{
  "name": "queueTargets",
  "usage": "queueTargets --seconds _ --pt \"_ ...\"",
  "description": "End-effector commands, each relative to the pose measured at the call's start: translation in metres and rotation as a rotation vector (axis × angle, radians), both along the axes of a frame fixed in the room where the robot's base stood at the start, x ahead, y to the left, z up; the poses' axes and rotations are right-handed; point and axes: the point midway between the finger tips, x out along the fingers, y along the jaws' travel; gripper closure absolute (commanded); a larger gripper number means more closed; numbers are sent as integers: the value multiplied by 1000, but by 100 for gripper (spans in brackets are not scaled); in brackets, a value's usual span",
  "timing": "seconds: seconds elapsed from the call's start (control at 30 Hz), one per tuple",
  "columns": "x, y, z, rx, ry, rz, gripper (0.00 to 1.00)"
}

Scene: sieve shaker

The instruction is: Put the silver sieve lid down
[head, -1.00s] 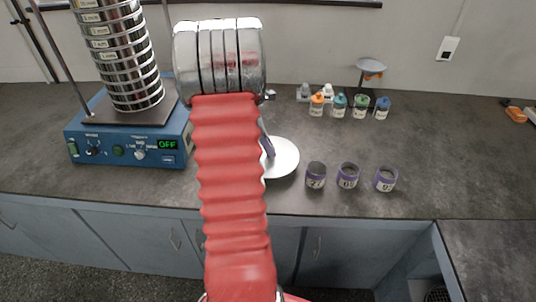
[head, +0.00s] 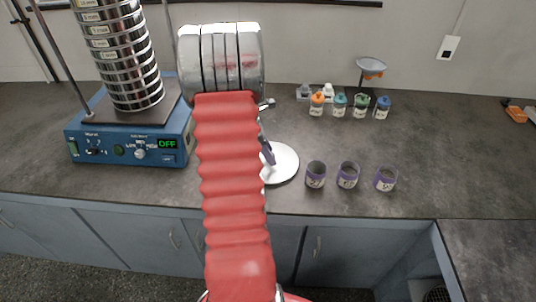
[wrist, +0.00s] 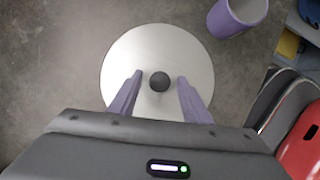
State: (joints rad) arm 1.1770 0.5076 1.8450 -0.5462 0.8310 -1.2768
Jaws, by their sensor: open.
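The silver sieve lid (head: 284,164) is a flat pale disc lying on the dark counter, partly hidden behind my red-sleeved arm in the head view. In the wrist view the lid (wrist: 185,58) lies below my gripper, with a dark round knob (wrist: 159,82) at its middle. My gripper (wrist: 159,76) has two purple fingers, spread apart on either side of the knob with a gap to each. In the head view only a bit of a purple finger (head: 268,153) shows beside my arm. I cannot tell how high the fingertips are above the lid.
Several purple-banded cups stand right of the lid, the nearest being one cup (head: 316,174). Small bottles (head: 340,105) and a funnel on a stand (head: 370,68) are behind. The blue shaker (head: 130,145) with its sieve stack (head: 125,60) is at left.

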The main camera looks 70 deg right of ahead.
Motion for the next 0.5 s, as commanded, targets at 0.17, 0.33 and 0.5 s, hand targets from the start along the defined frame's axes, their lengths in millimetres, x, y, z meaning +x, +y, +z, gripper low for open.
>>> queueTargets --seconds 0.17,0.33,0.5 --pt "0 0 1 0 0 0 56" --pt "3 1 9 -3 -1 0 56" --pt "11 4 30 -3 -2 2 56"
